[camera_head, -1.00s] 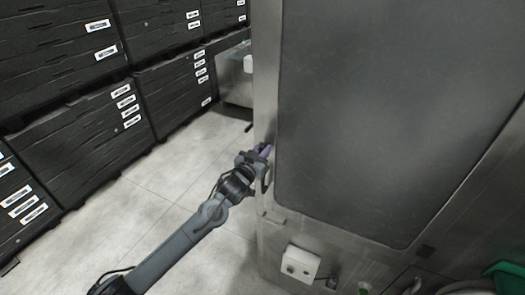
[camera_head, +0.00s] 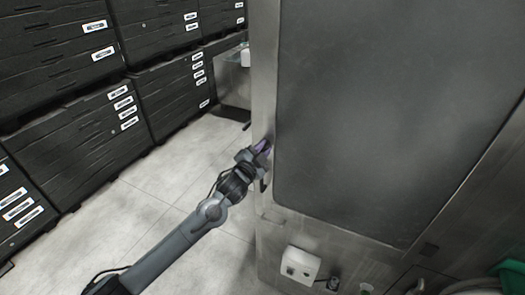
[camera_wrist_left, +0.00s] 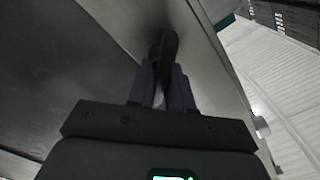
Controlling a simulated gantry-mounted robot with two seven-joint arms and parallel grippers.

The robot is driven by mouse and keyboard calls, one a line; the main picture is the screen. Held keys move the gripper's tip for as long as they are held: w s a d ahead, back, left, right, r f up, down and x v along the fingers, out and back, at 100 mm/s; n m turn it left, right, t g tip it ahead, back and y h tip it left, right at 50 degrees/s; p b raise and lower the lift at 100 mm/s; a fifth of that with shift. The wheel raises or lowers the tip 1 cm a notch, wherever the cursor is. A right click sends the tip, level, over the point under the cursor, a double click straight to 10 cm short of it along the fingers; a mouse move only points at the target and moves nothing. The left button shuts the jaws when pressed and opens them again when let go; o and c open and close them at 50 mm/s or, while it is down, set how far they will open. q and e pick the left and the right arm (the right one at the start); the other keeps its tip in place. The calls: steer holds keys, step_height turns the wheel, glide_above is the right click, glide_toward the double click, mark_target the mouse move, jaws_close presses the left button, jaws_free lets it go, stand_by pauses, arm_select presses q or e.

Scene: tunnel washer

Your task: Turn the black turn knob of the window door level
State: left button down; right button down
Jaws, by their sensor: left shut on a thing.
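The window door (camera_head: 390,110) is a large dark panel in a steel frame, and it fills the right of the head view. My left gripper (camera_head: 263,147) is at the left edge of its frame. In the left wrist view, the two purple-grey fingers of my left gripper (camera_wrist_left: 163,85) are shut on the black turn knob (camera_wrist_left: 169,45), whose end sticks out beyond the fingertips. In the head view the knob is mostly hidden by the gripper, and its exact angle is hard to tell. My right gripper does not show.
A white box (camera_head: 300,265) with buttons is on the steel front below the door. Stacked black crates (camera_head: 75,135) with white labels stand at the left. Open grey floor (camera_head: 165,165) lies between them and the machine. A green object (camera_head: 510,272) shows at the lower right.

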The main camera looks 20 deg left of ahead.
arm_select(q)
steer(key=m, duration=0.1)
steer(key=m+b, duration=0.1)
steer(key=m, duration=0.1)
steer(key=m+b, duration=0.1)
steer(key=m, duration=0.1)
steer(key=shift+d+f, duration=0.1)
steer(key=shift+f, duration=0.25)
steer(key=shift+m+b, duration=0.65)
steer(key=shift+m, duration=0.85)
steer(key=c, duration=1.2)
jaws_free()
steer(key=shift+o, duration=0.2)
steer(key=shift+s, duration=0.1)
